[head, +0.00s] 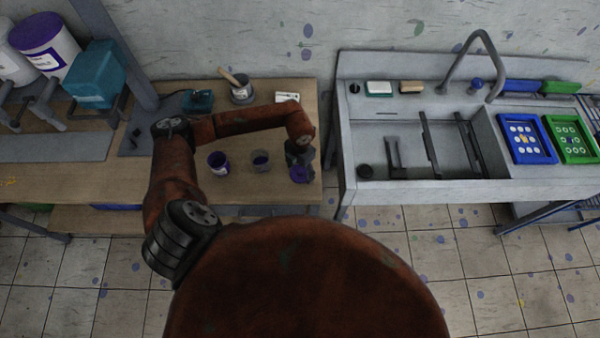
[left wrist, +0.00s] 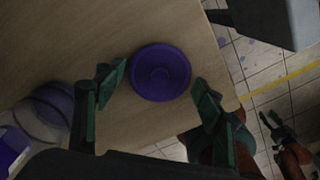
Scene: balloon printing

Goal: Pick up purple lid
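The round purple lid (left wrist: 160,72) lies flat on the wooden table, close to its edge, in the left wrist view. In the head view the lid (head: 298,175) is at the right end of the table, partly covered by my left gripper (head: 300,157). My left gripper (left wrist: 156,88) is open, with one green finger on each side of the lid and a gap to each. Nothing is held in it. What seems to be my right gripper (left wrist: 274,122) shows small in the left wrist view, with its fingers apart above the floor.
A purple cup (head: 218,163) and a clear cup with purple contents (head: 260,160) stand left of the lid. A can with a brush (head: 240,92) stands behind. A metal sink unit (head: 350,130) is to the right, across a narrow gap.

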